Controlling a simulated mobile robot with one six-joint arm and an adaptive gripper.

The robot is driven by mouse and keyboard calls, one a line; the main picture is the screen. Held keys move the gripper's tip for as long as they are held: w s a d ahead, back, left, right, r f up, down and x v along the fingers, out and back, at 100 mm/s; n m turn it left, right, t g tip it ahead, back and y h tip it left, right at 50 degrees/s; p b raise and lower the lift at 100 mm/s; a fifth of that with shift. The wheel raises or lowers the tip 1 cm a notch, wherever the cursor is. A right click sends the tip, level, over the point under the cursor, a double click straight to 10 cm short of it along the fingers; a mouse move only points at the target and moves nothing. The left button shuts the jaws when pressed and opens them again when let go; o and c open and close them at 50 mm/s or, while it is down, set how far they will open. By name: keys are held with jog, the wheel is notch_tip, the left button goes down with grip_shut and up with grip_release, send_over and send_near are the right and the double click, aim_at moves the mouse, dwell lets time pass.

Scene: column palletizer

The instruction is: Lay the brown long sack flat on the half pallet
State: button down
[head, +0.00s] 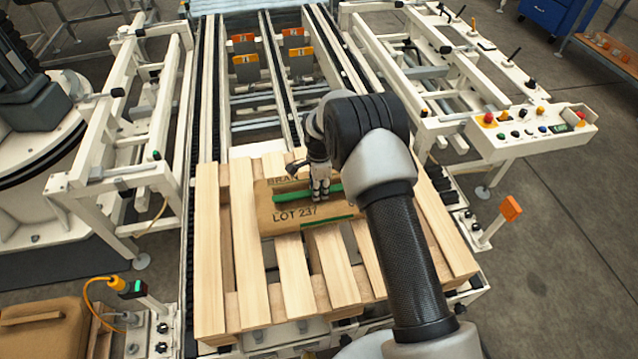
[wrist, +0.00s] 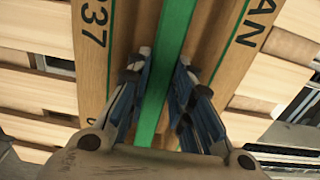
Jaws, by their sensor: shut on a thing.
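The brown long sack (head: 285,222) has a green stripe and black lettering, "BRAN" and "LOT 237". It lies level across the slats of the wooden half pallet (head: 207,230), towards its far side. I cannot tell whether it rests on the slats or hangs just above them. My gripper (head: 322,190) points down over the middle of the sack and is shut on it. In the wrist view my gripper (wrist: 165,72) has a finger on each side of the green stripe, with the sack (wrist: 122,50) between and beyond them. My arm hides part of the pallet's right side.
A white roller conveyor frame (head: 185,150) runs under and behind the pallet, with orange tags (head: 245,68) on it. A control panel (head: 535,128) stands at right. Another brown sack (head: 45,325) lies at lower left. The near pallet slats are bare.

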jog(key=shift+w+f, duration=0.2)
jog(key=shift+f, duration=0.1)
jog(key=c, duration=1.9)
grip_release()
jog(key=shift+s+f, duration=0.2)
jog(key=shift+f, duration=0.05)
jog(key=o, duration=0.5)
jog(key=shift+r, duration=0.1)
